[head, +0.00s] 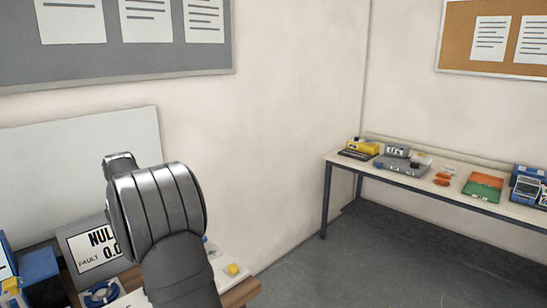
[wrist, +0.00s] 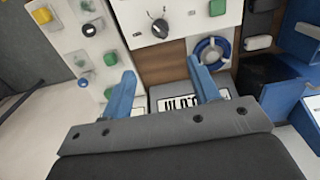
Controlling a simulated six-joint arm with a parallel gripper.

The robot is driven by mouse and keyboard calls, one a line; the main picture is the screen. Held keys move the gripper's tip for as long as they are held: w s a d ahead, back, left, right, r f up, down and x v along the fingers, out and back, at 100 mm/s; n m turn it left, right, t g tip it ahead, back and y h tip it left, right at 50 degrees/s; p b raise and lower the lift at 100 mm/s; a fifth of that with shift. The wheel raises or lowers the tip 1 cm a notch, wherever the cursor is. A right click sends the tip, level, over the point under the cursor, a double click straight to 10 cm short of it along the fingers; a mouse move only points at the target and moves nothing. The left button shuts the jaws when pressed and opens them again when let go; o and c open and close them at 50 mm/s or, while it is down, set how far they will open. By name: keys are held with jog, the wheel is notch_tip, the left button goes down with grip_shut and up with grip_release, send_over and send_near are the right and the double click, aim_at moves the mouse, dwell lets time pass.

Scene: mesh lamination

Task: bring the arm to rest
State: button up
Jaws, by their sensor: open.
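My gripper (wrist: 165,88) is in the wrist view with its two blue fingers spread apart and nothing between them. Beyond the fingers is a panel with a dark knob (wrist: 160,28) and a small display with dark marks (wrist: 194,102). In the head view my arm rises in front of the bench at the lower left, and its fingers are not visible there.
A display reading "NUL" and "FAULT" (head: 92,246) stands left of my arm, close to it in the picture. A blue ring (wrist: 212,50) lies near the right finger. Green and yellow buttons (wrist: 42,15) are at left. A far table (head: 440,178) holds several devices.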

notch_tip(320, 180, down, 17)
jog(key=shift+f, duration=0.1)
jog(key=shift+m, duration=0.5)
jog(key=m, duration=0.4)
jog(key=shift+m, duration=0.4)
jog(key=m, duration=0.6)
jog(key=shift+r, duration=0.75)
